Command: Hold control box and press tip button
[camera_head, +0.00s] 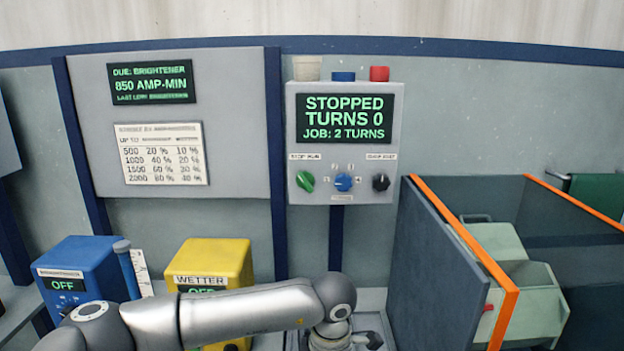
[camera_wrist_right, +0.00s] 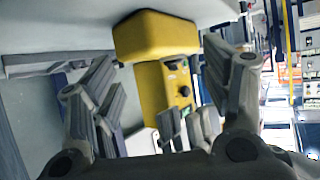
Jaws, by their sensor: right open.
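A grey control box (camera_head: 344,190) stands on a dark post in the head view. Its screen reads STOPPED, TURNS 0, JOB: 2 TURNS. Below are a green knob (camera_head: 305,181), a blue knob (camera_head: 343,182) and a black knob (camera_head: 381,182). I cannot read which control is the tip button. My right gripper (camera_wrist_right: 160,70) is open in the right wrist view, with a yellow box (camera_wrist_right: 156,38) beyond its spread fingers and nothing visibly gripped. A grey arm of mine crosses the bottom of the head view; its gripper is not visible there.
A blue brightener box (camera_head: 75,258) reads OFF beside a yellow wetter box (camera_head: 215,256). A dosing chart (camera_head: 160,178) hangs behind them. Right, a dark orange-edged panel (camera_head: 440,265) stands before a pale bin (camera_head: 545,300). Beige, blue and red items top the control box.

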